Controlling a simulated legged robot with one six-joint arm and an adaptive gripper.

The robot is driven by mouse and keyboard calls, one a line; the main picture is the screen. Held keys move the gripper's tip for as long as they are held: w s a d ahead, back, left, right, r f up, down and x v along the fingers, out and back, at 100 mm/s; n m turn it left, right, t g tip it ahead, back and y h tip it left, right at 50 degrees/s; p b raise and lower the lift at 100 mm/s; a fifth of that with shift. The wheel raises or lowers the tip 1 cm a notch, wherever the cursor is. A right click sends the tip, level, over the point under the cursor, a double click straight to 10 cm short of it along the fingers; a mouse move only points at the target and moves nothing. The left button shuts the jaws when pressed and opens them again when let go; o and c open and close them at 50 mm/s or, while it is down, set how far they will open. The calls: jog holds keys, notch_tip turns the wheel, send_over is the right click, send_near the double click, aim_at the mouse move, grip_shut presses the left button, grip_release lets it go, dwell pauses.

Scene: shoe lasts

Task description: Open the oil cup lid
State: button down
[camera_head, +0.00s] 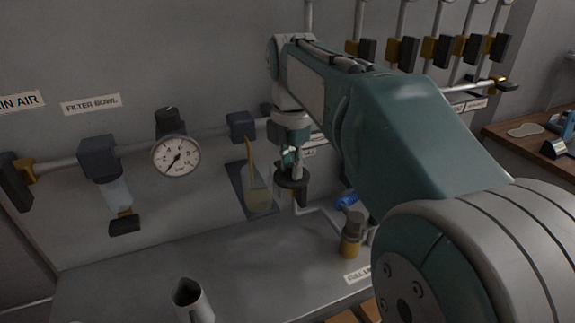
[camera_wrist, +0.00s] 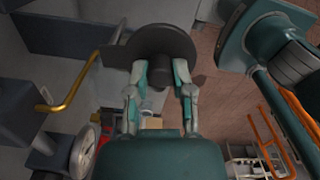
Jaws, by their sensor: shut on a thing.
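My gripper (camera_head: 288,160) hangs point-down in front of the panel in the head view. In the wrist view its two fingers (camera_wrist: 160,73) close on the middle part of a dark round disc (camera_wrist: 160,45), which is wider than the jaws. The disc also shows under the gripper in the head view (camera_head: 290,176); it looks like a lid, but I cannot tell for sure. A clear bowl with yellow oil (camera_head: 257,199) sits just left of the disc, below a dark blue block (camera_head: 241,126). Whether disc and bowl touch is hidden.
A yellow bar (camera_head: 250,152) rises above the bowl and shows bent in the wrist view (camera_wrist: 72,88). A gauge (camera_head: 176,156) and filter bowl (camera_head: 117,192) are to the left. A brass fitting (camera_head: 351,245) and open grey cylinder (camera_head: 190,300) stand on the bench (camera_head: 250,265).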

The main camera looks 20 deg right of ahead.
jog(key=shift+f, duration=0.15)
dwell(0.4)
jog(key=shift+c, duration=2.4)
grip_release()
jog(key=shift+w+d, duration=0.1)
notch_tip(320, 180, up, 12)
